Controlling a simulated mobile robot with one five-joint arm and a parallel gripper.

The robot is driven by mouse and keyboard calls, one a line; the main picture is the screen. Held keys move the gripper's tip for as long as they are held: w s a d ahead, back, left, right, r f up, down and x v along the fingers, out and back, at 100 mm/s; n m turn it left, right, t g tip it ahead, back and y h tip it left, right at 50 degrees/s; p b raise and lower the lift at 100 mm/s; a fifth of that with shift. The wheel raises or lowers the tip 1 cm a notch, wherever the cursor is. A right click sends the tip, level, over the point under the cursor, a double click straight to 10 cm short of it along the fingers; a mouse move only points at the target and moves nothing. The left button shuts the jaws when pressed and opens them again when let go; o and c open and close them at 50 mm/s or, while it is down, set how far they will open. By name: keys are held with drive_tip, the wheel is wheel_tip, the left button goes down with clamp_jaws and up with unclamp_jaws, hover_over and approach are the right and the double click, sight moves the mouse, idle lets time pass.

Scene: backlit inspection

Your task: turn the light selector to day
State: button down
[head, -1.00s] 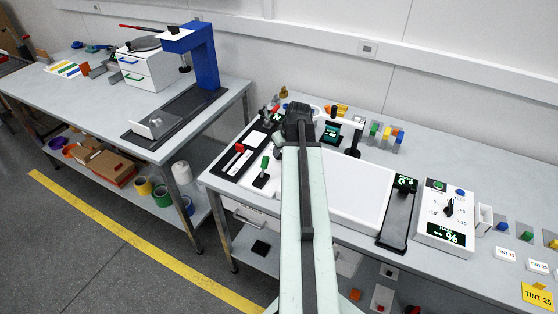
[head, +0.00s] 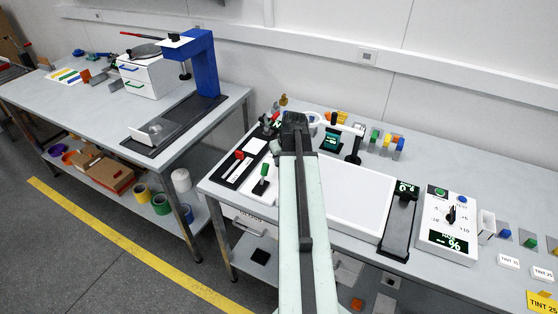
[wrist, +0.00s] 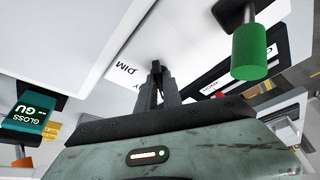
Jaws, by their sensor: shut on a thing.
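The light selector (wrist: 126,69) shows in the wrist view as a white surface with the printed word DIM and another word mostly hidden, ending in Y. My gripper (wrist: 156,70) is shut on the selector's small dark knob beside these words. The fingers cover most of the knob, so its exact pointing direction is hard to tell. In the head view my own arm hides the selector and the fingertips.
A green-handled lever (wrist: 249,50) stands close to the right of my gripper in the wrist view. A teal gloss meter (wrist: 30,112) is at the left. In the head view, a white light panel (head: 350,195) lies right of my arm.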

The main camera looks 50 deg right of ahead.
drive_tip(key=m, duration=0.2)
drive_tip(key=m+h, duration=0.1)
drive_tip(key=m, duration=0.1)
drive_tip(key=m+g+h, duration=0.1)
drive_tip(key=m, duration=0.1)
drive_tip(key=shift+w+a, duration=0.2)
drive_tip(key=shift+a, duration=0.05)
drive_tip(key=m+g, duration=0.1)
drive_tip(key=m, duration=0.1)
drive_tip(key=m+h, duration=0.1)
drive_tip(key=m, duration=0.1)
drive_tip(key=shift+w+m+g, duration=0.15)
drive_tip(key=shift+m+g, duration=0.15)
drive_tip(key=shift+g, duration=0.1)
drive_tip(key=c, duration=1.5)
unclamp_jaws()
drive_tip(key=shift+a+r, duration=0.1)
